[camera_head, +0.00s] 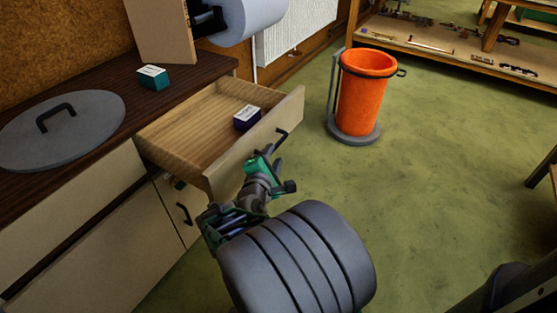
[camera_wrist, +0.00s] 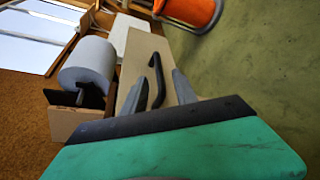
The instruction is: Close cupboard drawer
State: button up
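The cupboard drawer (camera_head: 205,135) is pulled well out, with its wooden inside showing. A small dark purple box (camera_head: 247,118) lies in it. Its pale front (camera_head: 240,155) carries a dark bar handle (camera_head: 281,135), which also shows in the wrist view (camera_wrist: 156,78). My gripper (camera_head: 282,172) is just outside the drawer front, close to the handle. In the wrist view its two grey fingers (camera_wrist: 161,88) are apart, and the handle appears between them. I cannot tell whether they touch the handle or the front.
The dark counter (camera_head: 75,160) holds a grey round lid (camera_head: 62,130) and a teal box (camera_head: 153,77). A paper roll (camera_head: 245,18) is at the back. An orange bin (camera_head: 366,95) stands right of the drawer.

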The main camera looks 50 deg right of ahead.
aim_at(278, 143)
jog(key=b+x, duration=0.2)
jog(key=x, duration=0.5)
jog(key=shift+w+d+f, duration=0.1)
jog(key=shift+w, duration=0.05)
jog(key=shift+w+d, duration=0.1)
jog(key=shift+d, duration=0.05)
jog(key=shift+c, duration=0.4)
grip_shut()
dwell(0.6)
